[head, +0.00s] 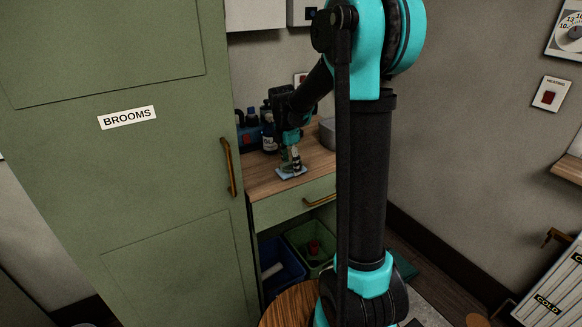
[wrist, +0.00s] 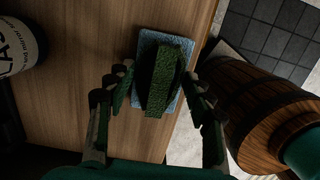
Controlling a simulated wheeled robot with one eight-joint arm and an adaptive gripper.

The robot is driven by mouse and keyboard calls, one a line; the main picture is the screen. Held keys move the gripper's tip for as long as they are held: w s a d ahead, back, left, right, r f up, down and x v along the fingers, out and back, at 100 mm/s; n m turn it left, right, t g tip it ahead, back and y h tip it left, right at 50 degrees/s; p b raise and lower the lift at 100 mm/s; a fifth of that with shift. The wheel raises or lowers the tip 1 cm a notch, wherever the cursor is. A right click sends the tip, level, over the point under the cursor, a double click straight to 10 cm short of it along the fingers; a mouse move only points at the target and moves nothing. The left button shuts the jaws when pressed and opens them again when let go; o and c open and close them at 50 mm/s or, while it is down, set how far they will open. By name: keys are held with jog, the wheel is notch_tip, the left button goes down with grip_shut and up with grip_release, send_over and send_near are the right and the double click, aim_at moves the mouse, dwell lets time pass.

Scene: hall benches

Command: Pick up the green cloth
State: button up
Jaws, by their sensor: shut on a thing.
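The green cloth (wrist: 163,78) is a dark green, rough-textured bundle between my fingertips in the wrist view. My gripper (wrist: 160,80) is shut on it, with one finger on each side. A light blue cloth (wrist: 146,38) lies flat on the wooden top beneath the green one. In the head view my gripper (head: 290,158) points down over the blue cloth (head: 291,174) near the counter's front edge. The green cloth is small and partly hidden by the fingers there. I cannot tell whether it touches the blue cloth.
Dark bottles (head: 268,128) stand behind my gripper on the wooden counter (head: 260,180). A labelled bottle (wrist: 18,45) is left in the wrist view; a wooden barrel (wrist: 250,100) is right, below the counter. A green cabinet door (head: 130,190) stands left. Blue and green bins (head: 283,270) sit below.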

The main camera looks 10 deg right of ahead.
aim_at(291, 163)
notch_tip(291, 163, up, 20)
jog(key=shift+f, duration=0.2)
jog(key=o, duration=0.4)
jog(key=c, duration=0.3)
jog(key=shift+s, duration=0.1)
jog(key=shift+c, duration=0.2)
